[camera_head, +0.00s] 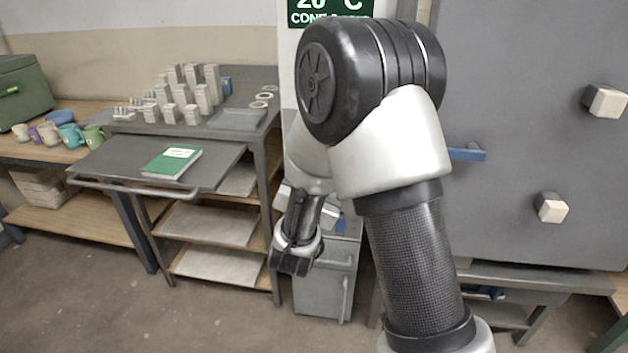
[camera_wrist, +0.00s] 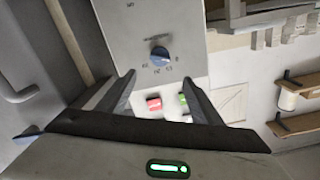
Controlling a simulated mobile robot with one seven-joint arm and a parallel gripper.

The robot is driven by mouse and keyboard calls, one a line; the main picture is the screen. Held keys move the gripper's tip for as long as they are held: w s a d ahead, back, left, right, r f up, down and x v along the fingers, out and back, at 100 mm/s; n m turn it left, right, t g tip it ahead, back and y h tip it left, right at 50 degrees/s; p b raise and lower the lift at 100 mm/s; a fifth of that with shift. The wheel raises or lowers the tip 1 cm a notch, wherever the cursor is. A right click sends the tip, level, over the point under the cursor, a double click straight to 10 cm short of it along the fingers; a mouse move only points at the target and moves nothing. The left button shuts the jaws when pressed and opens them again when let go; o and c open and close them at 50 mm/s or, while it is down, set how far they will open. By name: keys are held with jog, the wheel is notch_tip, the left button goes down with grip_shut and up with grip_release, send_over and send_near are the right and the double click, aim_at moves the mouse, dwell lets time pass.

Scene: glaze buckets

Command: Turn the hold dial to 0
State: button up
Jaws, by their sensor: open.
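In the head view my gripper (camera_head: 296,262) hangs in front of a grey cabinet, and my arm hides most of the panel.
A red button (camera_wrist: 153,104) and a green button (camera_wrist: 183,100) sit on the panel below the dial. A grey bench with a pull-out shelf (camera_head: 215,172) bearing a green book (camera_head: 172,163) stands left of my arm. A large grey door (camera_head: 530,130) is at right.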

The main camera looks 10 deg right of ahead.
jog(key=v, duration=0.4)
